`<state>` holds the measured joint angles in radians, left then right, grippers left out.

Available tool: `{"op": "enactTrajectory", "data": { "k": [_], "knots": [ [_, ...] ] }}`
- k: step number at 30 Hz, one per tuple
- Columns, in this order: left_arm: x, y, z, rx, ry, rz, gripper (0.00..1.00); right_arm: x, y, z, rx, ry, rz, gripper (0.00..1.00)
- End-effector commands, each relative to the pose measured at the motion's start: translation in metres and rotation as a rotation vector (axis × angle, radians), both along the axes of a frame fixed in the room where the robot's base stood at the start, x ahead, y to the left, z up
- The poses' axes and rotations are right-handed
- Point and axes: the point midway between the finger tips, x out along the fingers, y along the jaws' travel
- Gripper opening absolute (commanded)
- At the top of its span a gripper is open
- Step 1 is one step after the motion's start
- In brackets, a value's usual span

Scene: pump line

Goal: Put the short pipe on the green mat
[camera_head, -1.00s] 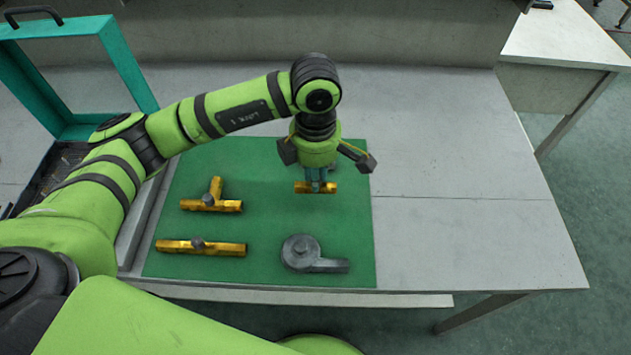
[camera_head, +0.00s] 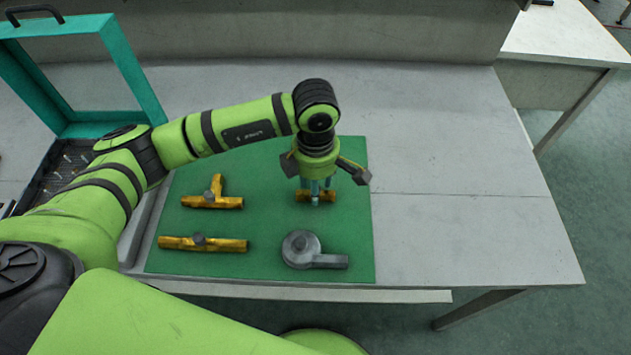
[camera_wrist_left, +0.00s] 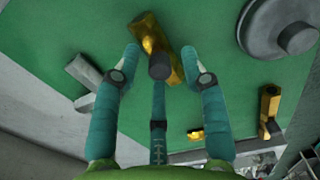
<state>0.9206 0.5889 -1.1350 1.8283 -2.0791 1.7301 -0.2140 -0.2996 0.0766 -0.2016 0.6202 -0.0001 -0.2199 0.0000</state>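The short pipe (camera_head: 301,196) is a brass piece with a dark grey stub. It lies on the right part of the green mat (camera_head: 270,213), under my left gripper (camera_head: 319,201). In the left wrist view the short pipe (camera_wrist_left: 172,66) lies between and just beyond the fingertips of the left gripper (camera_wrist_left: 163,62). The fingers are spread, with gaps beside the stub, so the gripper looks open around it. The gripper hides part of the pipe in the head view. My right gripper is not in view.
A brass tee (camera_head: 228,202), a longer brass pipe (camera_head: 226,245) and a grey round part with a spout (camera_head: 301,248) lie on the mat. A teal-framed case (camera_head: 131,75) stands open at the left. The grey table (camera_head: 455,215) is clear at the right.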

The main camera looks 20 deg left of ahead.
Motion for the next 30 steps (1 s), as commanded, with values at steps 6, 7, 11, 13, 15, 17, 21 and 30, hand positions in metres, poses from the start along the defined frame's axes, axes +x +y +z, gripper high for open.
{"op": "enactTrajectory", "data": {
  "k": [6, 7, 11, 13, 15, 17, 21, 30],
  "knots": [
    [0.0, 0.0, 0.005, 0.0, 0.0, 0.0, 0.44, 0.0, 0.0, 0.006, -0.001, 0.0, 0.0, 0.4],
    [0.0, 0.0, 0.007, -0.001, -0.001, 0.0, 0.44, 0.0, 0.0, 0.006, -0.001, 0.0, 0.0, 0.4],
    [0.001, 0.0, 0.026, -0.001, -0.005, -0.002, 0.44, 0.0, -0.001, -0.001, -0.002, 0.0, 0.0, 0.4],
    [0.002, 0.0, 0.041, -0.001, -0.008, -0.001, 0.44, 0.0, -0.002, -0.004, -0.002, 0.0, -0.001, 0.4],
    [0.002, 0.0, 0.057, 0.0, -0.006, -0.001, 0.44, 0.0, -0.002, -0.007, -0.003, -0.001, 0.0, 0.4],
    [0.001, 0.0, 0.071, -0.001, -0.007, -0.001, 0.44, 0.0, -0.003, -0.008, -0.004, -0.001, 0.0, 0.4],
    [0.001, 0.0, 0.098, -0.001, -0.004, -0.001, 0.44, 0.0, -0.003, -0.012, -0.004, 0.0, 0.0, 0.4],
    [0.0, 0.0, 0.123, 0.0, 0.0, 0.0, 0.44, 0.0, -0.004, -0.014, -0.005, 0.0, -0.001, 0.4]
  ]
}}
